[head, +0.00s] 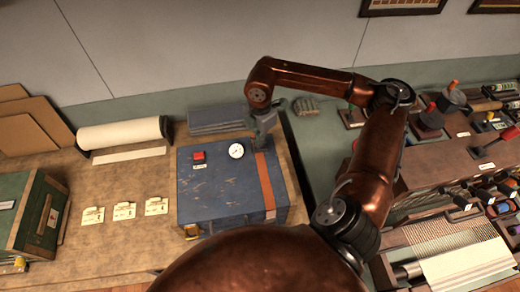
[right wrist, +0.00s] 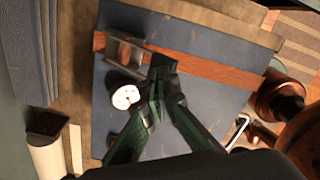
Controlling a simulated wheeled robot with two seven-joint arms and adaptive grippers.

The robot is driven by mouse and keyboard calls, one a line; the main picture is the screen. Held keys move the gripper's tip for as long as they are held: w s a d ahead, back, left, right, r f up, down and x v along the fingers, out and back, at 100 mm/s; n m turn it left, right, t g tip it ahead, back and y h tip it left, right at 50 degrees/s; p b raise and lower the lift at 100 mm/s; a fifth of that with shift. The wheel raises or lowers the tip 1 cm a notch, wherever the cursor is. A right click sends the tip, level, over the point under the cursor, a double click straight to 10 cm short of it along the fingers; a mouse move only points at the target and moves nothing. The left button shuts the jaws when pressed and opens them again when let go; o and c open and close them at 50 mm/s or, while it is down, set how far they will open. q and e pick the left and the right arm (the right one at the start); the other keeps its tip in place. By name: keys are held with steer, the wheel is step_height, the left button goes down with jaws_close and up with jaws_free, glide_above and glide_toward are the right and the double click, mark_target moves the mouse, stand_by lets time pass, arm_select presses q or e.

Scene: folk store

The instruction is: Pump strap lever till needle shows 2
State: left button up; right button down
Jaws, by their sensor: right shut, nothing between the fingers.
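A blue case (head: 215,200) lies on the table with an orange-brown strap (head: 266,182) running across its right part. A round white gauge (head: 236,151) sits on its top, left of the strap; its needle is too small to read. My right gripper (head: 262,138) is over the far end of the strap. In the right wrist view its fingers (right wrist: 162,72) are shut and empty, beside a metal strap lever (right wrist: 124,52) on the strap (right wrist: 210,68). The gauge (right wrist: 125,97) shows close to the fingers. I cannot tell whether they touch the lever. My left gripper is not in view.
A red button (head: 198,156) is on the case. Three small cards (head: 124,211) lie left of it. A paper roll (head: 118,133) and a green box (head: 40,215) stand farther left. Tool racks (head: 450,170) fill the right side. Grey-blue folded sheets (head: 215,119) lie behind the case.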

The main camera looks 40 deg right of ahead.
mark_target(260, 151)
steer(key=shift+s+a+f+b, duration=0.1)
steer(key=shift+s+f+b, duration=0.05)
steer(key=shift+f+b, duration=0.85)
steer(key=shift+s+a+f+b, duration=0.15)
steer(key=shift+f+b, duration=0.4)
steer(key=shift+f, duration=0.75)
steer(key=shift+d+r+p, duration=0.1)
steer(key=shift+r+p, duration=2.4)
steer(key=shift+r, duration=2.2)
